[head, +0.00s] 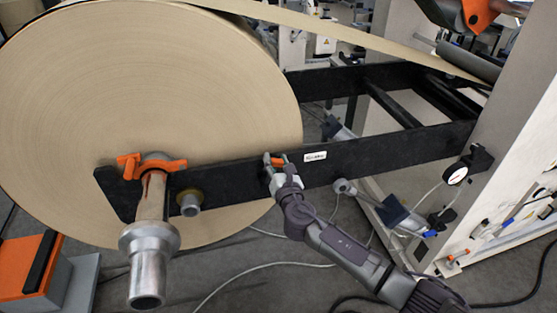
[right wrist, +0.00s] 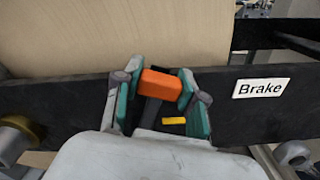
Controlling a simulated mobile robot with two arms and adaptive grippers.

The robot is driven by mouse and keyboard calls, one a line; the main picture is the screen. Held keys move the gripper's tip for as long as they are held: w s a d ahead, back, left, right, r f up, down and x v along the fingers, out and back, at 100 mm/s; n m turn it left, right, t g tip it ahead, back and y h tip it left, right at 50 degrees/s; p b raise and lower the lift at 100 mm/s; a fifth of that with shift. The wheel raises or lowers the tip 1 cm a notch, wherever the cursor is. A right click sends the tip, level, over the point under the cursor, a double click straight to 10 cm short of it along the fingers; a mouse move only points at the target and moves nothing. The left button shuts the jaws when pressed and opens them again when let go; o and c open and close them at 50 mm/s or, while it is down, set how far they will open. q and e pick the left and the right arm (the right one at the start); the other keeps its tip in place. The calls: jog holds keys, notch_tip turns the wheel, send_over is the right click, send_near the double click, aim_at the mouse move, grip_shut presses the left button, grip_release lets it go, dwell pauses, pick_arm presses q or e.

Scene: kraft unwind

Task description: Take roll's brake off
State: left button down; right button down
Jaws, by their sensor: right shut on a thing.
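The kraft paper roll (head: 150,95) hangs on a metal shaft (head: 148,255) at the left of the head view. An orange-tipped brake lever (right wrist: 161,84) stands at the black frame arm (head: 380,153), left of a white label (right wrist: 262,88) that reads "Brake". My right gripper (head: 275,162) is at the lever; in the right wrist view its fingers lie on either side of the orange tip and it is shut on the lever. The lower part of the lever is partly hidden by the gripper. My left gripper is not in view.
An orange clamp (head: 150,165) sits around the shaft at the left end of the frame arm. A brass-and-steel knob (head: 190,202) is beside it. Cables lie on the grey floor.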

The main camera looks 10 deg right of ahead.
dwell(0.3)
jog(key=c, duration=0.6)
grip_release()
jog(key=shift+c, duration=0.2)
jog(key=shift+s, duration=0.15)
jog(key=s, duration=1.1)
jog(key=shift+s+d, duration=0.2)
jog(key=shift+s, duration=0.2)
